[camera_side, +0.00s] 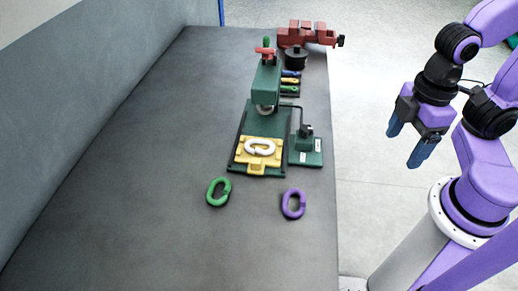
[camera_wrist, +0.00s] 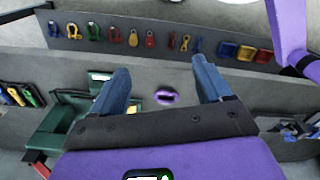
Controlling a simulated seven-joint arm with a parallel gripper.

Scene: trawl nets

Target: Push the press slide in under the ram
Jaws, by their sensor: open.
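The green press (camera_side: 265,85) stands on the bench with a red and green top. Its yellow slide (camera_side: 245,158) sits on the press base plate (camera_side: 270,122), pulled out toward the near end, in front of the ram rather than under it. A white link (camera_side: 260,146) lies on the slide. A tab sticks out at the slide's near edge. My gripper (camera_side: 406,144) is open and empty, in the air to the right, past the bench edge. In the wrist view, its two blue fingers (camera_wrist: 160,72) are wide apart, with the green press (camera_wrist: 72,112) at left.
A green link (camera_side: 218,191) and a purple link (camera_side: 293,204) lie on the near bench. A small green stand (camera_side: 305,150) is close right of the press. A rack of links (camera_side: 290,84) and a red vise (camera_side: 308,34) are behind. The left bench is clear.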

